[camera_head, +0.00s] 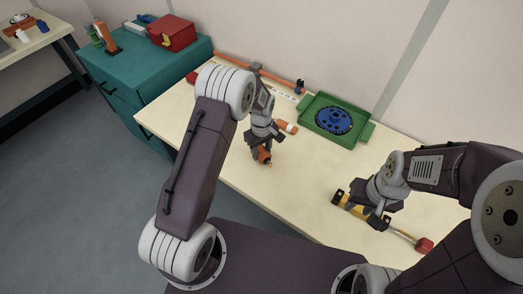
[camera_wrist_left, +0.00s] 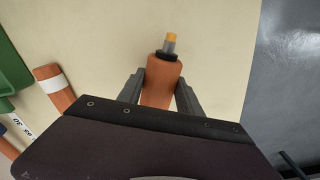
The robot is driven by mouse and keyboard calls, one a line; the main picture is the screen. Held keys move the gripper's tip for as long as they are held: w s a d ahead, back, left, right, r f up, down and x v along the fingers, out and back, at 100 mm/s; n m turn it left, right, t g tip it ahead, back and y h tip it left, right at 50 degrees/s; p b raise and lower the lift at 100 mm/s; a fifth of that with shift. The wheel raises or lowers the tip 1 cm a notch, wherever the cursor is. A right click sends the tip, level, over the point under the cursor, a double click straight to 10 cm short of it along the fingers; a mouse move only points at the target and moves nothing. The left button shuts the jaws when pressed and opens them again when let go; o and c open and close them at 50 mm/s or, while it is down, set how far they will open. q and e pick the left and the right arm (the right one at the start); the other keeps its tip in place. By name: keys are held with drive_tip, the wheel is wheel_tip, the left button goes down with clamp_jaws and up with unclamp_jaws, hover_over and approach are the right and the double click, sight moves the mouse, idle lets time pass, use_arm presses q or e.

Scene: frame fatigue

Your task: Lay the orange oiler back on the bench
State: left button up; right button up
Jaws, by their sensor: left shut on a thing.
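The orange oiler (camera_head: 265,156) is held in my left gripper (camera_head: 262,146) over the left part of the bench (camera_head: 290,185). In the left wrist view the oiler (camera_wrist_left: 163,82) sits between both fingers (camera_wrist_left: 160,95), its dark collar and yellow tip pointing away from the wrist. I cannot tell whether it touches the bench top. I see no grip on that tool.
An orange cylinder with a white band (camera_head: 288,127) lies just behind my left gripper. A green tray (camera_head: 364,131) with a blue round part (camera_head: 333,119) stands at the back. A teal cabinet (camera_head: 135,80) holds a red box (camera_head: 172,33). The bench middle is clear.

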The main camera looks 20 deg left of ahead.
use_arm(q)
drive_tip(key=shift+f, duration=0.2)
drive_tip(key=o, duration=1.5)
drive_tip(key=shift+c, duration=0.2)
drive_tip(key=shift+r, duration=0.1)
wheel_tip(320, 180, up, 9)
drive_tip(key=shift+f+p, duration=0.1)
drive_tip(key=shift+p, duration=0.25)
